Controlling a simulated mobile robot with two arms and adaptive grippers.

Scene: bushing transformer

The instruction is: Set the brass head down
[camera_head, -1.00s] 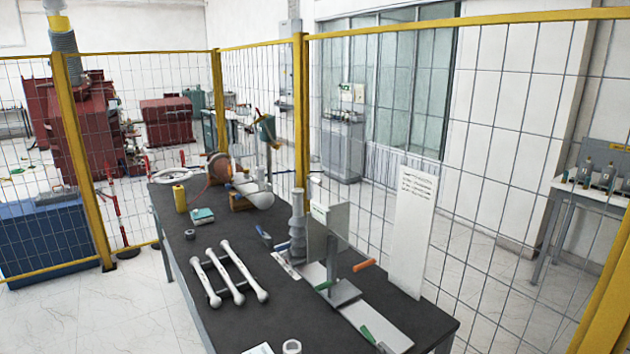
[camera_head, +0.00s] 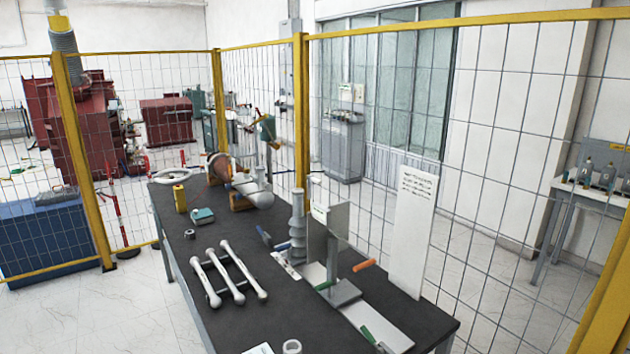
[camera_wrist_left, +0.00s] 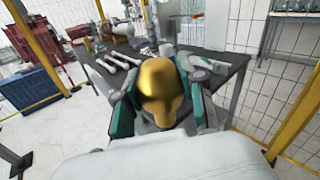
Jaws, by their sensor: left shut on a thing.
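The brass head (camera_wrist_left: 160,88) is a shiny gold, rounded piece in the left wrist view. My left gripper (camera_wrist_left: 162,100) is shut on it, with a green-and-grey finger on either side. The black-topped table (camera_wrist_left: 225,72) lies beyond the held head in that view, and the head appears apart from it. In the head view the table (camera_head: 230,318) shows, but neither gripper and no brass head is in view there. My right gripper is in neither view.
White rods on a rack (camera_head: 230,274), a grey ribbed insulator (camera_head: 298,228), a clamp stand (camera_head: 340,290) and a white board (camera_head: 411,232) occupy the table. A yellow roll (camera_head: 180,198) stands at the far left. Mesh fencing runs behind. The table's front left is mostly bare.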

